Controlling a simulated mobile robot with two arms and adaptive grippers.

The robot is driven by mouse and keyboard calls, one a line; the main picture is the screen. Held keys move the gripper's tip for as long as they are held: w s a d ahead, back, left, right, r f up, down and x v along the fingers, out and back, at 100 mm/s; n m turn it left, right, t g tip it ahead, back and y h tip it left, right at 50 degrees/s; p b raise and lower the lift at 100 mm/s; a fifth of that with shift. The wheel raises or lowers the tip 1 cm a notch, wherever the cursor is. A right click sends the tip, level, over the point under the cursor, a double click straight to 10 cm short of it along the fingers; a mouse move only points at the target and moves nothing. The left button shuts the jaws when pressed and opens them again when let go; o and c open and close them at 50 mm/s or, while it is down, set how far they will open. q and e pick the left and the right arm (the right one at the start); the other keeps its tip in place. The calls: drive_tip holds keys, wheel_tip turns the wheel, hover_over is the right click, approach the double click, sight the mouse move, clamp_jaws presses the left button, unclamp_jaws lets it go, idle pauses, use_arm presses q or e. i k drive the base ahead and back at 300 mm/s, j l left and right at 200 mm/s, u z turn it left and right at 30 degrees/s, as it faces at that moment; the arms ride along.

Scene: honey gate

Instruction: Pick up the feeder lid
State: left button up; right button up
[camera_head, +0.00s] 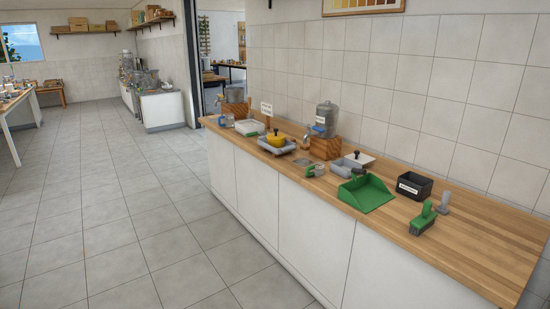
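Two knobbed pieces could be the feeder lid, and I cannot tell which is meant. Neither gripper is in view, and nothing is seen touching these pieces.
The long wooden counter (475,245) also holds a green dustpan (366,193), a green-handled brush (423,219), a black labelled bin (414,186) and a metal tank (326,117) on a wooden block. The tiled floor (150,215) in front is clear.

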sight(276, 136)
drive_tip(key=i, duration=2.8)
